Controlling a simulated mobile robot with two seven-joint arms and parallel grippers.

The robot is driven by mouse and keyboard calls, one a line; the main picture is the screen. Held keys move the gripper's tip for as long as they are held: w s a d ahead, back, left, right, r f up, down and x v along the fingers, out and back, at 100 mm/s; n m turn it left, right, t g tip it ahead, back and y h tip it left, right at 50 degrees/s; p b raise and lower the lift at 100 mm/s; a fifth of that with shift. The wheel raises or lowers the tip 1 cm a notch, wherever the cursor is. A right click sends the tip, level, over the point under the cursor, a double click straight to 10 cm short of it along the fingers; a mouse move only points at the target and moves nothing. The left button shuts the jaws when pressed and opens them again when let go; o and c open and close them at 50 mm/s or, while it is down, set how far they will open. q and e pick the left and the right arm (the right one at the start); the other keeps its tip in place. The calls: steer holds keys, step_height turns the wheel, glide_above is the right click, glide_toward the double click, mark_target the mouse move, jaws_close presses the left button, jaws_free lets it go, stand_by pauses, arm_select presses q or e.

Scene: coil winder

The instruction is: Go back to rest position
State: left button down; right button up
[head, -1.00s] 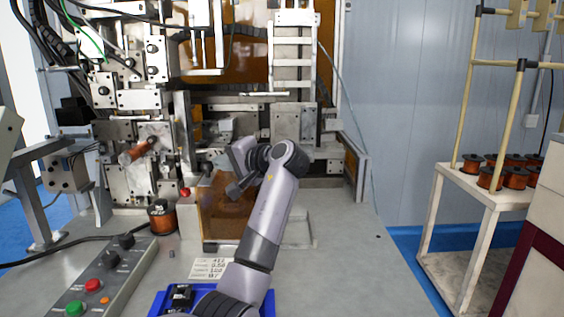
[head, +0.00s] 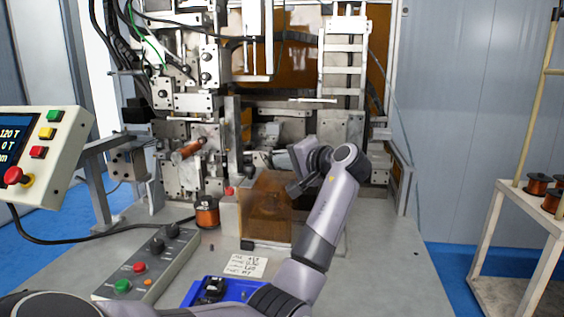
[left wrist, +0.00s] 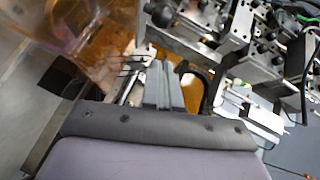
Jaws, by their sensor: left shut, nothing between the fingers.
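My left arm reaches up from the bottom of the head view, and my left gripper (head: 293,188) hangs at its bent end, in front of the winding machine (head: 285,130). The gripper is shut and empty. It appears just above or beside an amber see-through box (head: 266,205); I cannot tell if they touch. In the left wrist view the shut grey fingers (left wrist: 163,88) point toward machine parts, with the amber cover (left wrist: 95,40) at upper left. My right gripper is not in view.
A copper spool (head: 207,212), a button box (head: 150,265), a blue tray (head: 237,289) and a paper label (head: 245,265) are on the grey table (head: 385,265). A screen panel (head: 45,155) stands at left, a spool rack (head: 500,240) at right. The table's right side is clear.

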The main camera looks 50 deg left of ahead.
arm_select(q)
steer(key=b+v, duration=0.1)
steer(key=v, duration=0.8)
